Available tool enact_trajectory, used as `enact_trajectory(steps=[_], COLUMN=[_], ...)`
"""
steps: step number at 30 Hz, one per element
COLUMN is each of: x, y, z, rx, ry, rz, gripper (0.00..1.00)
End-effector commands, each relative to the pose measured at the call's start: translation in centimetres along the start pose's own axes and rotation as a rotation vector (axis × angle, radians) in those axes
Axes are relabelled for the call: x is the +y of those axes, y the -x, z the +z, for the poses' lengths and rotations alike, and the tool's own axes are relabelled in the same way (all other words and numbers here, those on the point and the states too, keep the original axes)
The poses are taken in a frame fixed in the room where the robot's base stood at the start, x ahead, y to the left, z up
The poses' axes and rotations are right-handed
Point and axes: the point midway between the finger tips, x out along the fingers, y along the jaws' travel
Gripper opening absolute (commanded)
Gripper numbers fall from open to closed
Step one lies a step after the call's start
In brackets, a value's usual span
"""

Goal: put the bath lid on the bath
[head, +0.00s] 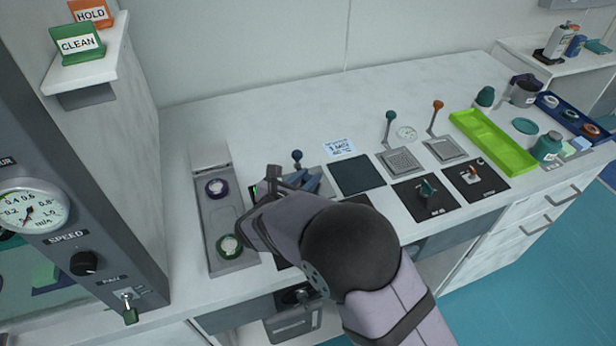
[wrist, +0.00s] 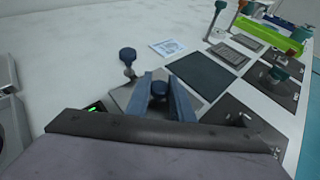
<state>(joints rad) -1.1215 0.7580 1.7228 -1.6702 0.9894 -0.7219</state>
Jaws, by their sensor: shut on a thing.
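My gripper (head: 302,184) is over the bench just right of the long grey tray. In the wrist view its two blue fingers (wrist: 166,97) are shut on a small dark blue knob (wrist: 159,87), which I take to be the bath lid's handle. The rest of the lid is hidden or cannot be told apart from the grey plate (wrist: 125,93) below the fingers. A blue-topped lever (head: 297,155) stands behind this plate and also shows in the wrist view (wrist: 128,57). I cannot tell the bath for certain; my gripper and arm cover much of this spot.
The grey tray (head: 211,208) holds a purple-ringed and a green-ringed piece. A dark square pad (head: 357,174) lies bare right of my gripper. Farther right are teal-topped (head: 390,117) and orange-topped (head: 437,105) levers, dark plates with knobs, and a lime tray (head: 492,140).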

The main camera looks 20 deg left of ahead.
Motion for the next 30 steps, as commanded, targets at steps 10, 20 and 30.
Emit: enact_trajectory(steps=[10, 20, 30], x=[0.0, 0.1, 0.1], y=[-0.1, 0.4, 4.7], z=[-0.2, -0.3, -0.3], rx=[-0.001, 0.000, -0.001], ry=[0.000, 0.000, -0.001], rz=[0.000, 0.002, 0.004], gripper=[0.43, 0.43, 0.43])
